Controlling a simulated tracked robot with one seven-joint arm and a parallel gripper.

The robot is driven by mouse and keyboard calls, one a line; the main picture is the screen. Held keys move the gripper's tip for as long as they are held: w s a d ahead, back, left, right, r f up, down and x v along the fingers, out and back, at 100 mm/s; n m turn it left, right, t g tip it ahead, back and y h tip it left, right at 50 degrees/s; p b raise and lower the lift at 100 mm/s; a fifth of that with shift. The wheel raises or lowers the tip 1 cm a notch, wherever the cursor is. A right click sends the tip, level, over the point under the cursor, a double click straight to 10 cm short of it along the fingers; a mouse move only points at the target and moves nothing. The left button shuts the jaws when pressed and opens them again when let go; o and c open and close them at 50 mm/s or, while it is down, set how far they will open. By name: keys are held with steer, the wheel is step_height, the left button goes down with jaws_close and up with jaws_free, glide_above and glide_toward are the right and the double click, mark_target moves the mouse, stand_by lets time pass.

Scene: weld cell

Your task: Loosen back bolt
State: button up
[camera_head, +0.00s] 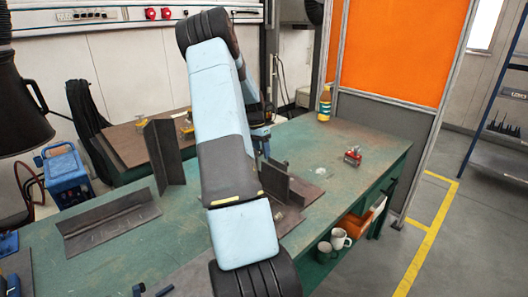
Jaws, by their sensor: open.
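My arm rises through the middle of the camera_head view and bends back down behind itself. My gripper (262,148) is partly seen past the arm's right edge, open, above the workpiece on the green table. The workpiece is dark steel plates (276,182) standing upright on a brown base plate (304,190). The arm hides its left part. I cannot make out the back bolt; it is too small or hidden by my arm. Whether the fingers touch anything cannot be told.
The green table (371,167) holds a steel angle (108,222), an upright angle plate (164,157), a red item (353,156) and a yellow bottle (324,104). Mugs (340,238) stand on a shelf below. An orange screen (402,50) stands behind. The table's right end is mostly clear.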

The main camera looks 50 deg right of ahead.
steer(key=shift+v, duration=2.45)
steer(key=shift+a, duration=0.1)
steer(key=a+r+n+t, duration=0.1)
steer(key=a+r+n, duration=0.2)
steer(key=a+r, duration=0.5)
steer(key=a+r+n+t, duration=0.25)
steer(key=a+r, duration=0.25)
steer(key=a, duration=0.6)
steer(key=a+r+n+t, duration=0.1)
steer(key=a+r+n, duration=0.3)
steer(key=a+r, duration=0.4)
steer(key=s+a+n+t, duration=0.2)
steer(key=s+a+n, duration=0.3)
steer(key=s+a, duration=0.4)
steer(key=s+a+r+n+t, duration=0.1)
steer(key=s+a+n, duration=0.3)
steer(key=s+a, duration=0.6)
steer(key=shift+a+r+n+t, duration=0.35)
steer(key=shift+a+t, duration=0.1)
steer(key=shift+a, duration=1.7)
steer(key=shift+s, duration=0.15)
steer(key=shift+c, duration=0.3)
